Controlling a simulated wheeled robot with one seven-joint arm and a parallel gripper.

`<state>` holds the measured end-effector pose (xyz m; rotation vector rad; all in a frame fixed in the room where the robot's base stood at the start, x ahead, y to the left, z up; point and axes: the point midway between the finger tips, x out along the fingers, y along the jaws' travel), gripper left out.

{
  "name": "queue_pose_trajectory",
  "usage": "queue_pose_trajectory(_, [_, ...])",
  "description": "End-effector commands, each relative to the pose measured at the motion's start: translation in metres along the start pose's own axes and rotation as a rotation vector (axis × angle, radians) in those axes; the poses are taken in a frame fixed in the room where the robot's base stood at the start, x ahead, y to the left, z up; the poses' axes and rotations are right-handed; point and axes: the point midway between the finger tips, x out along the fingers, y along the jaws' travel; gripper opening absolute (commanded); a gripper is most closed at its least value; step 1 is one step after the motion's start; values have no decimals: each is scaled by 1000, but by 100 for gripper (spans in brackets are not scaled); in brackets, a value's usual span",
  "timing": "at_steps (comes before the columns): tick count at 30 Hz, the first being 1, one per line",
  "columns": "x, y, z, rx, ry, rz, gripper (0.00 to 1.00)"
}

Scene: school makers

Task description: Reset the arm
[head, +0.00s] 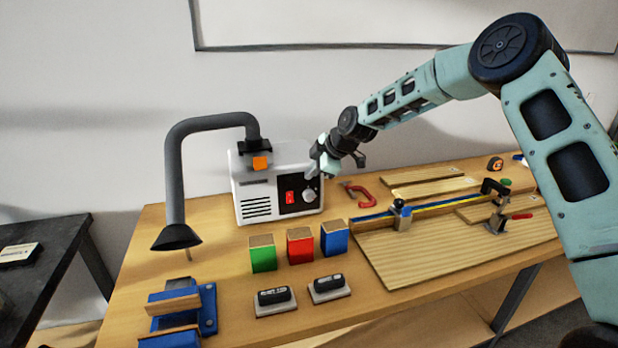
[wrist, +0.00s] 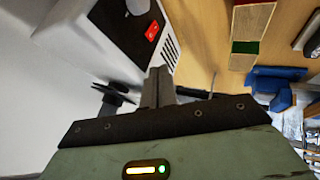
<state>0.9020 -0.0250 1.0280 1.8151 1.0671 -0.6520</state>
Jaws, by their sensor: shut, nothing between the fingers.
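My arm reaches in from the right in the head view. My gripper (head: 315,170) is at the front right of the white fume extractor (head: 265,195), close to its dark control panel and grey knob (head: 309,195). Whether it touches the knob or panel cannot be told. In the wrist view my gripper (wrist: 158,75) shows its two fingers together with nothing between them.
A grey hose (head: 175,165) arches left of the extractor. Green (head: 263,254), red (head: 300,246) and blue (head: 335,238) blocks stand in front. A blue vise (head: 208,308) is at front left. A red clamp (head: 362,194) and a board with a fence (head: 450,245) lie right.

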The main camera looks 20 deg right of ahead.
Motion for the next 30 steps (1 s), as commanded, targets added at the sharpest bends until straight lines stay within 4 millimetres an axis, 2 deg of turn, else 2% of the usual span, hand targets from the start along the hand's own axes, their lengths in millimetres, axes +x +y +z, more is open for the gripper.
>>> queue_pose_trajectory(7, [0, 0, -1, 0, 0, -1, 0])
queue_pose_trajectory(11, [-7, -20, -29, 16, -1, -40, 0])
queue_pose_trajectory(14, [-21, -58, -69, 57, -17, -110, 0])
queue_pose_trajectory(17, [-45, -113, -110, 123, -60, -192, 0])
queue_pose_trajectory(18, [-56, -137, -123, 155, -85, -223, 0])
queue_pose_trajectory(20, [-75, -173, -140, 205, -129, -262, 0])
queue_pose_trajectory(21, [-89, -198, -148, 241, -162, -286, 0])
queue_pose_trajectory(25, [-139, -277, -160, 372, -285, -332, 0])
queue_pose_trajectory(27, [-167, -318, -157, 446, -356, -340, 0])
queue_pose_trajectory(30, [-204, -367, -145, 555, -448, -332, 0])
